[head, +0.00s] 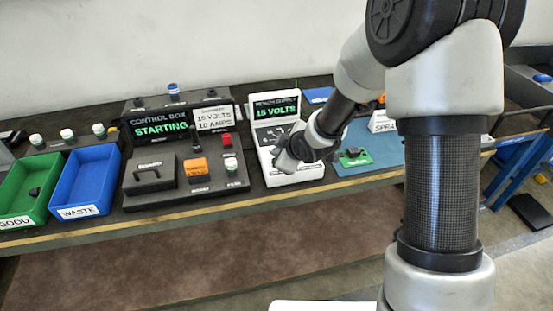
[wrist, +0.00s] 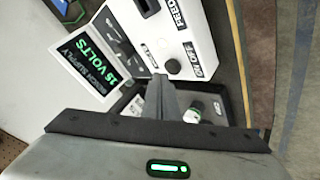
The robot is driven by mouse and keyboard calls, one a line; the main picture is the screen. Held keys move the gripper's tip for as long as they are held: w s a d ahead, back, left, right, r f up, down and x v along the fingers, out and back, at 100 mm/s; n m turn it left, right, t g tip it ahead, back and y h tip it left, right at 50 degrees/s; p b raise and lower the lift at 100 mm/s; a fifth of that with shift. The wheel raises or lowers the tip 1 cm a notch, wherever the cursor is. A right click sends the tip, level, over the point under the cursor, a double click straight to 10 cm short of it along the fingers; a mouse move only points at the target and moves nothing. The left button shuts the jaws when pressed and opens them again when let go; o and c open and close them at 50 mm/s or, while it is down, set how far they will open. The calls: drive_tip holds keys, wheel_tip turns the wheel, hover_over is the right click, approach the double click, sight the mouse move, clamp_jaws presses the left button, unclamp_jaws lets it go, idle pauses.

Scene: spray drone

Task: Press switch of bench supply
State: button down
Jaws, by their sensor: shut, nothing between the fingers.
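The bench supply (head: 275,125) is a white box on the bench, its screen lit with "15 VOLTS" in green. In the wrist view the bench supply (wrist: 150,40) appears turned sideways. A round black switch (wrist: 173,66) sits on its face beside the "ON/OFF" label (wrist: 190,58). My gripper (wrist: 160,80) is shut and empty, its tips close to the switch; I cannot tell whether they touch it. In the head view my gripper (head: 283,160) is over the front of the supply and hides part of its face, including the switch.
The control box (head: 160,115) reads "STARTING" left of the supply, with an orange button (head: 195,168) and a red one (head: 227,139). Blue waste (head: 85,182) and green good (head: 30,190) bins stand farther left. A blue mat (head: 385,150) lies right.

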drive_tip(key=shift+r, duration=0.1)
drive_tip(key=shift+r+p, duration=2.25)
drive_tip(key=shift+r, duration=0.65)
